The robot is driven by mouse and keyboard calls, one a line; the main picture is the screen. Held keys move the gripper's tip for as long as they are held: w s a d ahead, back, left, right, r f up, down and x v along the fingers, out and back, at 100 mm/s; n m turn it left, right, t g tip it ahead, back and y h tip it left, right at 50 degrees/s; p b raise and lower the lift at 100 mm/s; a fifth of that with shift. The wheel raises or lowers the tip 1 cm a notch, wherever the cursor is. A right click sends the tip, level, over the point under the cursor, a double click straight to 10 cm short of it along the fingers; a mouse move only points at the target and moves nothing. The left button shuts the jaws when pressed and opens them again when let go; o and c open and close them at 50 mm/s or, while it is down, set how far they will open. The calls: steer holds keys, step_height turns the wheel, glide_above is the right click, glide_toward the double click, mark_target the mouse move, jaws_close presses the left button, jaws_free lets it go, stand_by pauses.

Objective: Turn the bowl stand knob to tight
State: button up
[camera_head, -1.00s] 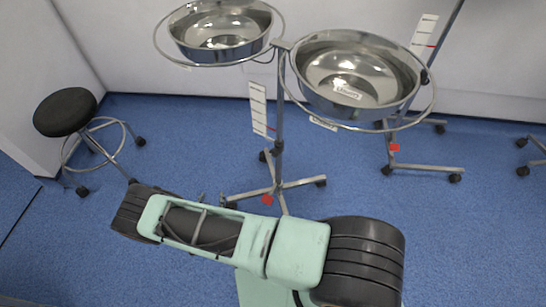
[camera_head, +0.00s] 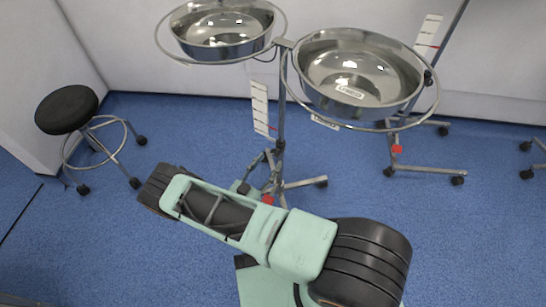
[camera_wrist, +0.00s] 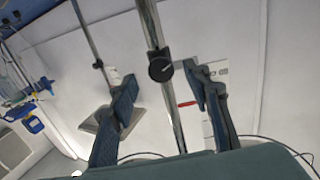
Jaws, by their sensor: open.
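The bowl stand has a metal pole (camera_head: 281,105) with two shiny steel bowls in ring holders, a left bowl (camera_head: 222,32) and a right bowl (camera_head: 357,75). Its round black knob (camera_wrist: 160,66) sits on the pole and shows in the wrist view with a light pointer line on its face. My gripper (camera_wrist: 163,92) is open and empty, one finger to each side of the pole. The knob appears between and slightly beyond the fingertips; I see no contact. In the head view my arm mostly hides the gripper, which is low beside the pole.
A white scale card (camera_head: 260,108) hangs beside the pole. The stand's wheeled base (camera_head: 300,184) is partly behind my arm. Another wheeled stand (camera_head: 425,169) stands at the right. A black round stool (camera_head: 67,109) is at the left.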

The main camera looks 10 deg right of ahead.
mark_target(274, 155)
steer(key=shift+x, duration=1.9)
steer(key=c, duration=1.2)
